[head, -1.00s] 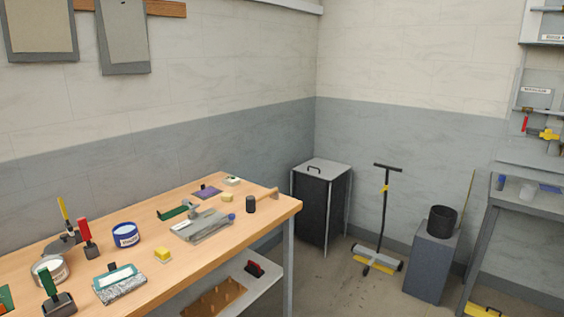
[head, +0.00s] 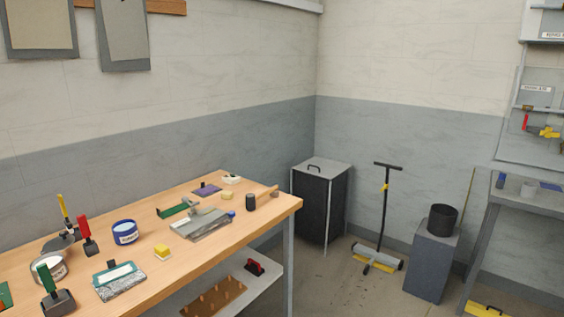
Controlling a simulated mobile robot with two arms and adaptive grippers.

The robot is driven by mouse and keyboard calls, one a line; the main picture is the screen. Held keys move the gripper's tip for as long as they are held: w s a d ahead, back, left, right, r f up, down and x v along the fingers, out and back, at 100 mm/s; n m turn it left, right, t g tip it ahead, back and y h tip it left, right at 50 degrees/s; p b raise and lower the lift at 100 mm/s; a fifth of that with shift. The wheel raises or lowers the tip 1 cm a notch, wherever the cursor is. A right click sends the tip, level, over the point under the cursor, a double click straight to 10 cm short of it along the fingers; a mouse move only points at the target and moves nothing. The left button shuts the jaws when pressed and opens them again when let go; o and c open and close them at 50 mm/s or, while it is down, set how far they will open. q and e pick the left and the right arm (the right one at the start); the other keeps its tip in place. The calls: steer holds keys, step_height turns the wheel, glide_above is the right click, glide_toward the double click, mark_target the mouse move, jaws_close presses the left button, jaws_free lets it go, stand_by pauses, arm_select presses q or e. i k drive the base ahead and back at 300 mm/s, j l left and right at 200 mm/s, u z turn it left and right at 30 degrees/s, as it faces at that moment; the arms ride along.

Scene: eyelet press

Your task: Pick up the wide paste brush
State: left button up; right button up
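Neither of my grippers is in view. I cannot tell for sure which thing is the wide paste brush. On the wooden workbench (head: 210,257) at the left stand a red-handled tool (head: 85,230) with a dark base and a green-handled tool (head: 51,289) with a dark block base. A flat teal and speckled grey piece (head: 120,282) lies near them at the front edge. A yellow-handled tool (head: 63,212) stands behind, by a dark round piece. Nothing hides these tools, but their working ends are too small to read.
The bench also bears a blue tin (head: 125,233), a pale tin (head: 50,268), a yellow block (head: 162,251) and a grey metal plate (head: 203,225). A dark bin (head: 319,205), a wheeled floor tool (head: 378,260) and a grey pedestal (head: 430,265) stand right of it. Some floor is clear between.

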mark_target(69, 227)
steer(key=u, duration=1.35)
steer(key=l+u, duration=0.1)
steer(key=l, duration=0.1)
